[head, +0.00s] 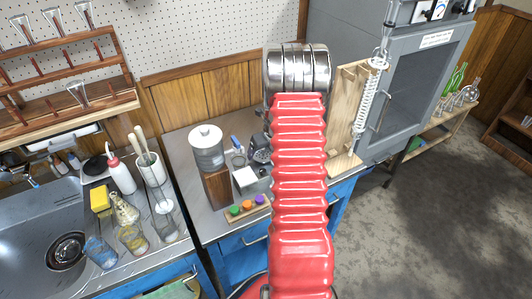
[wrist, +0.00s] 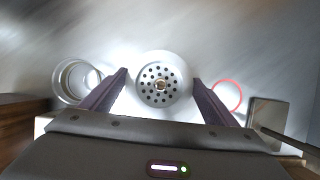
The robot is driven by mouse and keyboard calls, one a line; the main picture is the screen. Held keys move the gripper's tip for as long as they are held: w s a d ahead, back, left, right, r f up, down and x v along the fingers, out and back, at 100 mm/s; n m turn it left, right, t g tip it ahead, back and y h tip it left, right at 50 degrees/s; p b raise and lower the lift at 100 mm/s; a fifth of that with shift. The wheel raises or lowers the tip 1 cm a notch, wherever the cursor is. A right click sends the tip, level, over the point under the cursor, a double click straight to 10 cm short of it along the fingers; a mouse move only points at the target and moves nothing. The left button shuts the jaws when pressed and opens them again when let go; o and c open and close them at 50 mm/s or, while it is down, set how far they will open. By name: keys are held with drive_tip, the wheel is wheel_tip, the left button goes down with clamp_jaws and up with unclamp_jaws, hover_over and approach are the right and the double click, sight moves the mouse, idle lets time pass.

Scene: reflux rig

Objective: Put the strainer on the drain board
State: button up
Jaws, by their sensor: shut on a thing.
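The strainer (wrist: 160,86) is a round pale metal disc with a ring of dark holes and a small centre knob. It shows in the wrist view between the two dark fingers of my gripper (wrist: 160,77), which is shut on it. In the head view my red arm and silver wrist hide the gripper and strainer. The metal surface right of the sink, which looks like the drain board (head: 155,256), carries glass beakers, a red-capped wash bottle and a yellow sponge.
The sink (head: 28,232) is at the left, under a wooden peg rack (head: 75,65) with glassware. A bench with a white-lidded jar (head: 207,148) and coloured stoppers stands in the middle. A grey fume cupboard (head: 408,95) is at the right. Open floor lies at the lower right.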

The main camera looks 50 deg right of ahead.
wheel_tip(320, 180, up, 6)
drive_tip(key=w+d, duration=0.3)
drive_tip(key=w, duration=0.6)
drive_tip(key=w+d, duration=0.3)
drive_tip(key=w, duration=0.6)
drive_tip(key=shift+w, duration=0.35)
idle(0.6)
drive_tip(key=shift+a, duration=0.1)
